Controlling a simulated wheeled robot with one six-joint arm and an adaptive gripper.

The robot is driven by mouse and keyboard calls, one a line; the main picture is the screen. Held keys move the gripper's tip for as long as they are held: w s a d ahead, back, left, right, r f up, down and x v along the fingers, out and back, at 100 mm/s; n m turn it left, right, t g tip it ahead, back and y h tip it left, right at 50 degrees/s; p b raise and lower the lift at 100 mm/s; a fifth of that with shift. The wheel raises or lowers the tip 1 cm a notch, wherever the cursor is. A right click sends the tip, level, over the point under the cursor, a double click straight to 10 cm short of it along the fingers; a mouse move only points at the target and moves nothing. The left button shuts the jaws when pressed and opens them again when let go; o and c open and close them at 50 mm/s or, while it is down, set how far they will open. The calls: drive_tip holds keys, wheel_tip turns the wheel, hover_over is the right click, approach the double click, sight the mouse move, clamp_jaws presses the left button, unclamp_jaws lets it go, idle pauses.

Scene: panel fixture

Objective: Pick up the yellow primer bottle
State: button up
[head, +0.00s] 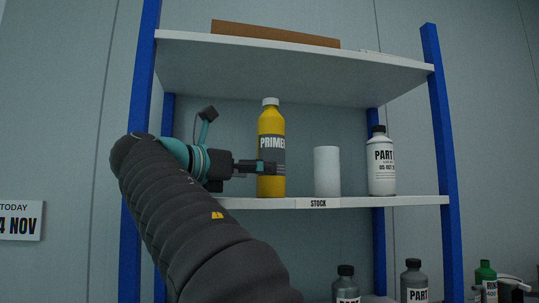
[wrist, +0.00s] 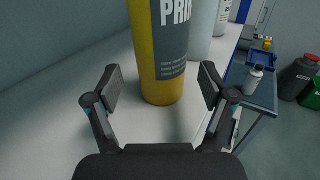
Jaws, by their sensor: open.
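The yellow primer bottle (head: 270,125) stands upright on the middle shelf, with a white cap and a grey label reading "PRIME". It also shows in the wrist view (wrist: 146,50), where its top is cut off. My gripper (head: 262,168) reaches in from the left at the height of the bottle's lower half. In the wrist view my gripper (wrist: 161,88) is open and empty, with one finger on each side of the bottle's lower body. The bottle stands at or just past the fingertips. I cannot tell whether a finger touches it.
A plain white cylinder (head: 327,171) and a white bottle (head: 381,165) stand to the right on the same shelf (head: 420,200). The upper shelf (head: 290,68) is overhead. Several bottles stand below.

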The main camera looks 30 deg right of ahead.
sight(278, 169)
drive_tip(key=shift+r+x, duration=0.2)
drive_tip(key=shift+x, duration=3.3)
drive_tip(key=shift+s, duration=0.1)
drive_tip(key=c, duration=1.4)
drive_tip(key=shift+c, duration=0.2)
